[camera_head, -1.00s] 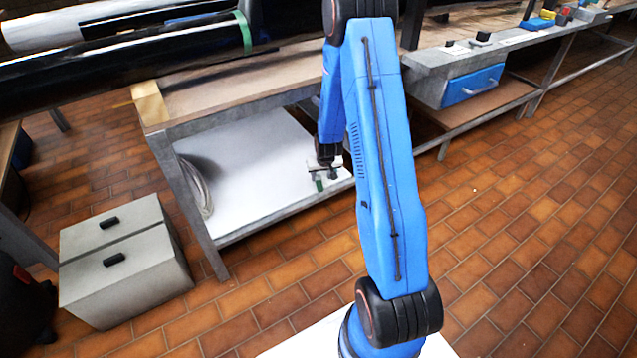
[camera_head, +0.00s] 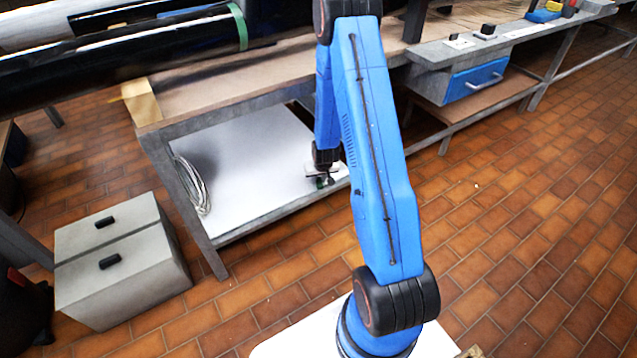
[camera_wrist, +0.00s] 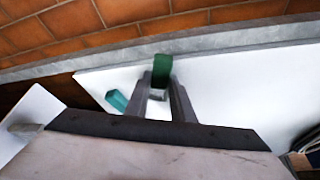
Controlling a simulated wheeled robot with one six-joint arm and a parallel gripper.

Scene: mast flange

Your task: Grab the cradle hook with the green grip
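A dark green grip (camera_wrist: 162,68) shows in the wrist view at the tips of my gripper (camera_wrist: 161,80), in line with the gap between the fingers. A small pale grey piece (camera_wrist: 158,94) shows between the fingers, just below the green. The fingers lie close on both sides of the grip; whether they touch it is not clear. The rest of the hook is hidden. A teal piece (camera_wrist: 117,100) lies to the left of the fingers. In the head view my gripper (camera_head: 322,181) is low, by the front edge of the white lower shelf (camera_head: 255,165).
A workbench top (camera_head: 225,85) stands above the shelf. A coiled cable (camera_head: 192,185) lies at the shelf's left end. A grey two-drawer cabinet (camera_head: 125,285) stands on the floor at left. A blue drawer (camera_head: 475,82) hangs under the bench at right.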

